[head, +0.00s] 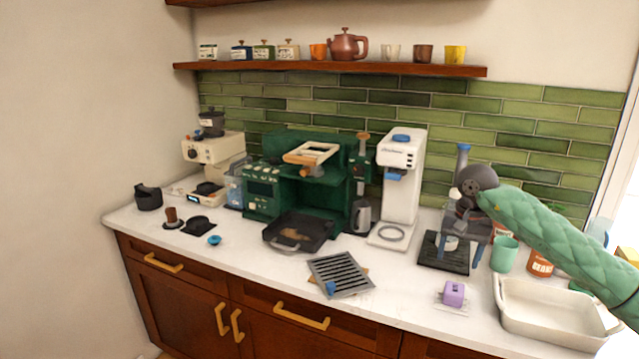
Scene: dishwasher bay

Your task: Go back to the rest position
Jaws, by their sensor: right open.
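My right arm comes in from the right in a green quilted sleeve. Its dark grey wrist and my right gripper (463,208) are over the right part of the counter, in front of a small machine with a blue-topped post (463,158). The gripper is open, and I see nothing held in it. Its fingers are small and partly merge with the machine behind them. A white cup (448,243) stands below, on a dark slatted drip tray (443,256). My left gripper is not in view.
The white counter (390,290) holds a green espresso machine (300,190), a white dispenser (401,180), a grinder (213,155), a green cup (504,254), a purple block (454,294) and a white baking dish (550,320). A wooden shelf (330,67) runs above.

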